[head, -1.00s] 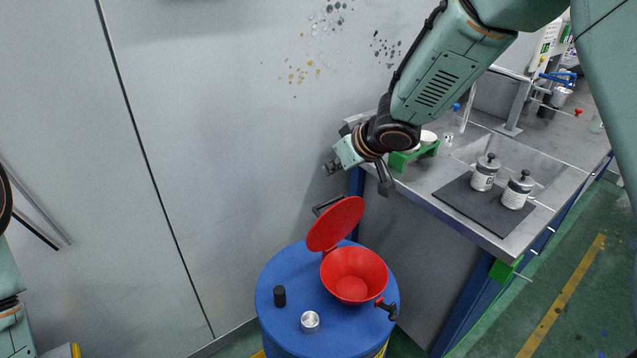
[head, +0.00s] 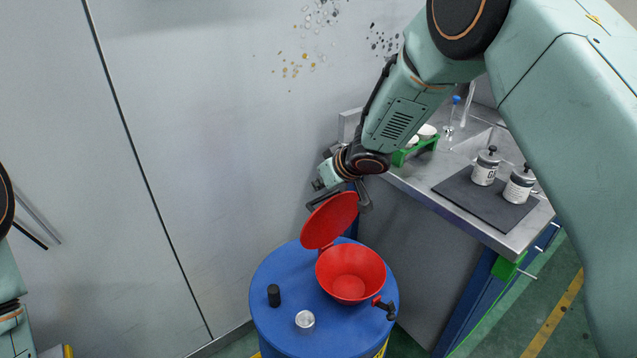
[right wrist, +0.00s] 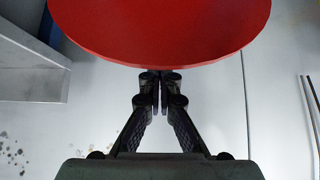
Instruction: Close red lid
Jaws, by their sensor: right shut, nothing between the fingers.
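The red lid (head: 329,220) stands tilted open, hinged at the back of the red funnel (head: 350,274). The funnel sits on a blue drum (head: 270,328). My right gripper (head: 362,196) is just behind the lid in the head view, partly hidden by it and by the wrist. In the right wrist view the red lid (right wrist: 160,28) fills the top. There the right gripper's fingertips (right wrist: 160,92) are together, empty, and reach to the lid's edge; I cannot tell whether they touch it. My left gripper is not in view; only part of my left arm shows at the left edge.
A black cap (head: 274,295) and a small silver cup (head: 305,319) stand on the drum left of the funnel. A metal bench (head: 420,186) with labelled jars (head: 486,166) and a green rack (head: 415,151) is at the right. A grey wall is behind.

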